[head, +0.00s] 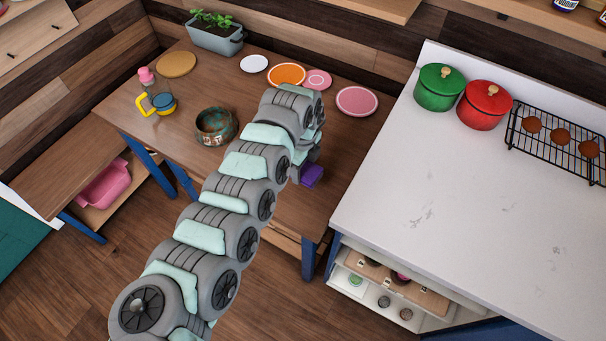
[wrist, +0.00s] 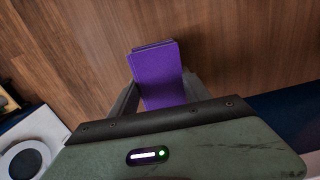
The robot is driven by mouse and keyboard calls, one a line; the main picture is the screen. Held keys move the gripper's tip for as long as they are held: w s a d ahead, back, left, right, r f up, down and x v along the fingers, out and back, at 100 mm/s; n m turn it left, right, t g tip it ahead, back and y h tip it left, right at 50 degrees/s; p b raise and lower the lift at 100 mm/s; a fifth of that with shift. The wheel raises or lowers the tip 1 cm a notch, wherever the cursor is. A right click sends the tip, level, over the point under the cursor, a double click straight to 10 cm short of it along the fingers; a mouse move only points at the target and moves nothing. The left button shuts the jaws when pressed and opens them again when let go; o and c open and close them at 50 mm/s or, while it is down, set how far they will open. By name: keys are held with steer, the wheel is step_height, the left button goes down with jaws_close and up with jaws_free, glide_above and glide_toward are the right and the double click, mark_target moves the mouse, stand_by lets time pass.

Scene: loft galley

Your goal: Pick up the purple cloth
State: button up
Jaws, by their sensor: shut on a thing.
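The purple cloth (head: 311,175) shows at the end of my arm, over the right part of the wooden table. In the wrist view the cloth (wrist: 158,78) is a folded purple rectangle between the two grey fingers. My gripper (wrist: 160,98) is shut on it. In the head view my arm hides most of the gripper and part of the cloth. I cannot tell from these views whether the cloth touches the table or is just above it.
Plates, including a pink one (head: 357,101) and an orange one (head: 286,75), lie along the table's back. A patterned bowl (head: 215,127) stands left of my arm. The white counter (head: 470,230) at right holds a green pot (head: 440,87), a red pot (head: 484,105) and a rack.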

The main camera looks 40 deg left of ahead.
mark_target(303, 168)
step_height(303, 168, up, 14)
steer(key=p, duration=0.1)
steer(key=shift+r, duration=0.15)
